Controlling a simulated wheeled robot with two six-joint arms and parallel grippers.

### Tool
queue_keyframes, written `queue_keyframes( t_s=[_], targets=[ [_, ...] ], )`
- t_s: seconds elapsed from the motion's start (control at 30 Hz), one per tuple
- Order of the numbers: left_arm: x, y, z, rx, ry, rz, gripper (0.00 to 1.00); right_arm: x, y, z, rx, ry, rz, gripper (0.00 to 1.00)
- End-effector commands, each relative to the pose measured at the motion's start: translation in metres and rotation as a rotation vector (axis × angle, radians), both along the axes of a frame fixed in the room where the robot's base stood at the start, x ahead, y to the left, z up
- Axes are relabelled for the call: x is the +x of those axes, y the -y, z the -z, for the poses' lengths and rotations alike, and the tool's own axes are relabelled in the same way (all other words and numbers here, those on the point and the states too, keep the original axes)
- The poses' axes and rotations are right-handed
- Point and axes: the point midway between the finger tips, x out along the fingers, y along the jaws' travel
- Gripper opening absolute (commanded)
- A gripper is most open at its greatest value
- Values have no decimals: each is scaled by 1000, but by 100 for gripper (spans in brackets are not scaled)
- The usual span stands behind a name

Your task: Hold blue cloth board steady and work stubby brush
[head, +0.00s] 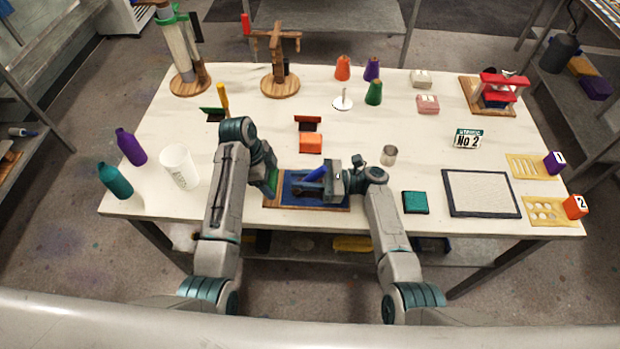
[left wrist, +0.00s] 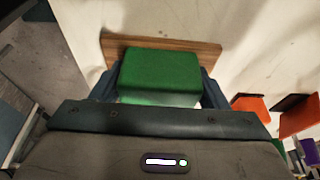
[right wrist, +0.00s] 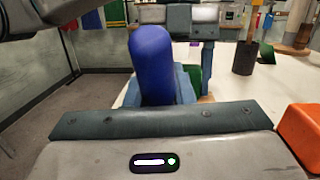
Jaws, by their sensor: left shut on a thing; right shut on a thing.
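The blue cloth board (head: 305,206), a wooden base with a blue top, lies near the table's front edge in the head view. A green block (left wrist: 160,75) stands at its left end. My left gripper (head: 270,181) is shut on this block, with a finger on each side in the left wrist view. My right gripper (head: 326,182) is over the board's right part, shut on the stubby brush, whose thick blue handle (right wrist: 153,58) leans in its jaws. The brush's lower end is hidden, so I cannot tell whether it touches the cloth.
An orange block (head: 311,144) sits behind the board, and a small metal cup (head: 389,155) stands right of it. A white cylinder (head: 179,166) stands left of my left arm. A teal pad (head: 415,202) and a dark-framed panel (head: 481,194) lie to the right.

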Motion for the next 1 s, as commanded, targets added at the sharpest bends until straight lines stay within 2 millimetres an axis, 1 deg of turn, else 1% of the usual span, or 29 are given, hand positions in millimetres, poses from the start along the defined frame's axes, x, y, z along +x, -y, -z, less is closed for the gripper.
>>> queue_keyframes(
  t_s=[0.07, 0.13, 0.2, 0.27, 0.8, 1.0],
  targets=[
    [0, 0, 0, 0, 1, 0, 46, 0, -8, 0, 2, -2, -1, 0],
    [0, 0, 0, 0, 1, 0, 46, 0, -8, -5, 0, 1, -1, 0],
    [0, 0, 0, 0, 1, 0, 46, -1, -7, -22, 2, 6, 1, 0],
    [0, 0, 0, 0, 1, 0, 46, -1, -7, -25, 0, 2, 0, 0],
    [0, 0, 0, 0, 1, 0, 46, -1, -7, -74, 1, 1, 0, 0],
    [0, 0, 0, 0, 0, 0, 46, -1, -7, -81, 1, -1, 0, 0]
  ],
)
